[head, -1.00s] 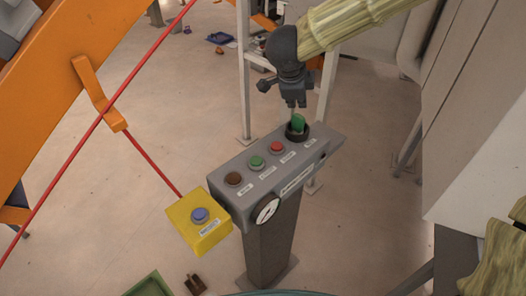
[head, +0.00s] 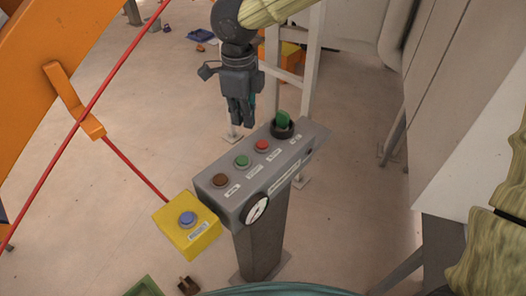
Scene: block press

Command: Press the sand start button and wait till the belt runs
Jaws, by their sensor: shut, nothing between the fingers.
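A grey control panel (head: 228,207) on a pedestal carries a brown button (head: 220,180), a green button (head: 242,161), a red button (head: 262,146) and a green knob (head: 283,121) on a black base. The labels below them are too small to read, so I cannot tell which is the sand start button. My gripper (head: 241,121) is shut and empty, pointing down. In the picture its tips are just above the green and red buttons, apart from the panel; its exact height is unclear. I cannot make out a belt.
A yellow box (head: 180,242) with a blue button (head: 187,219) is at the panel's left end. A red cord (head: 134,167) runs down toward it past an orange frame (head: 45,65). A round gauge (head: 257,210) is on the panel's front. White posts (head: 313,60) stand behind the panel.

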